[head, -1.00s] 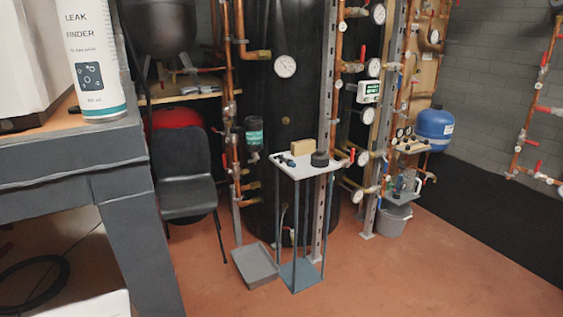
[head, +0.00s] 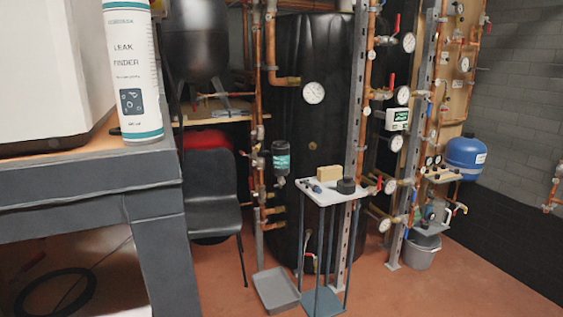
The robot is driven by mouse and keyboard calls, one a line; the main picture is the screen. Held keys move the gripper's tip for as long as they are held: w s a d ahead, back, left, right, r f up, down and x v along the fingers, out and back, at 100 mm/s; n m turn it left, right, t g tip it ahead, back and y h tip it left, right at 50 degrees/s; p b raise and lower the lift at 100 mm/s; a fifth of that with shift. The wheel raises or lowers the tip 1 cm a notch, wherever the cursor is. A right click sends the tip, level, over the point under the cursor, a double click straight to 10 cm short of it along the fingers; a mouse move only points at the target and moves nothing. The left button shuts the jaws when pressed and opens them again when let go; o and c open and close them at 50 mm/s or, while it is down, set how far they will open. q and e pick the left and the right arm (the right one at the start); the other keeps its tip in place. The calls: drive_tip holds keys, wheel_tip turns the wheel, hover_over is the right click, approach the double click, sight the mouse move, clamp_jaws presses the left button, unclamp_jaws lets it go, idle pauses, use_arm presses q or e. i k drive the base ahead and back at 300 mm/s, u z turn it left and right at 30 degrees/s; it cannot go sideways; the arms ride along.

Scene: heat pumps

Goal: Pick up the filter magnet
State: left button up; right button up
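I cannot tell for sure which thing is the filter magnet. A small stand (head: 318,198) with a pale top and thin legs is in the middle of the head view. On its top are a black round piece (head: 346,186), a tan block (head: 327,173) and small dark parts (head: 311,186) at the left. A black canister with a teal label (head: 280,158) is on the copper pipes just left of the stand. Neither of my grippers is in view.
A grey bench (head: 90,190) fills the left side, with a leak finder bottle (head: 133,75) on it. A black chair (head: 213,195) is behind it. A grey tray (head: 276,289) lies left of the stand's foot. The floor (head: 455,285) at the right is clear.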

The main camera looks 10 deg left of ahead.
sight(316, 188)
drive_tip(key=z, duration=0.15)
drive_tip(key=i, duration=0.35)
drive_tip(key=z, duration=0.8)
drive_tip(key=i, duration=1.45)
drive_tip(key=u, duration=0.35)
drive_tip(key=i, duration=1)
drive_tip(key=u, duration=0.55)
